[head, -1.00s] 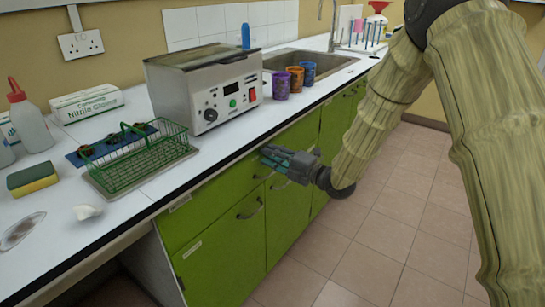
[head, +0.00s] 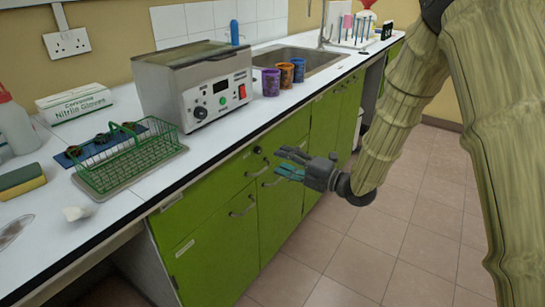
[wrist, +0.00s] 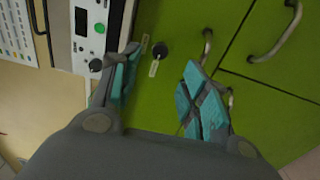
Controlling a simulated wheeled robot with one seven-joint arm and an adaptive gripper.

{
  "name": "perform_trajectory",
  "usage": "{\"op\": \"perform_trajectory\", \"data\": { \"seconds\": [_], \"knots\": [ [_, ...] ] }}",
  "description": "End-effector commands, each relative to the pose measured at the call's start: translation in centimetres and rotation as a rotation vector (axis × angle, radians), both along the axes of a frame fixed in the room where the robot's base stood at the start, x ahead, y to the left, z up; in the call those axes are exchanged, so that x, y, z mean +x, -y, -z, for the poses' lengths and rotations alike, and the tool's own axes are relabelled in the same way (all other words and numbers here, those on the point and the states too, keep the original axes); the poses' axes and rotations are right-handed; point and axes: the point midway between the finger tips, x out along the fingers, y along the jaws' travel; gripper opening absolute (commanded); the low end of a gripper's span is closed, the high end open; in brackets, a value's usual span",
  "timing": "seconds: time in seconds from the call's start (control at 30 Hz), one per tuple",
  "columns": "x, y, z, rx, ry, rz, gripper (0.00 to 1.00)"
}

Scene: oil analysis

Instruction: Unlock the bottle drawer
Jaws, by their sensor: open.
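My gripper (head: 284,163) is open and empty in front of the green cabinet fronts, below the worktop edge. A green drawer front (head: 205,197) with a metal handle (head: 257,169) is to its left. A small dark round lock or knob (head: 257,150) sits near the drawer's upper right, left of my fingertips. In the wrist view, my gripper's (wrist: 163,60) teal-padded fingers are apart, and the dark knob (wrist: 159,52) appears between their tips. A small pale tag (wrist: 153,69) is beside the knob. Whether a finger touches it cannot be told.
The worktop above holds a grey bath unit (head: 195,90), a green wire basket (head: 130,160) and several cups near the sink (head: 300,58). A lower cabinet door handle (head: 243,207) sticks out below. The tiled floor (head: 340,240) on the right is clear.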

Motion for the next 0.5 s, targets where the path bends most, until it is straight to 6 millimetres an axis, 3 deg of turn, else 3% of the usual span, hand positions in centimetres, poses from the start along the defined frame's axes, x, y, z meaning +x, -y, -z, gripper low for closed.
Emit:
{"op": "perform_trajectory", "data": {
  "seconds": [0.2,0.5],
  "knots": [
    [-1.7,2.4,-0.1,0.001,0.001,0.001,0.45],
    [-2.3,3.3,0.0,0.001,0.001,0.001,0.45]
  ]
}}
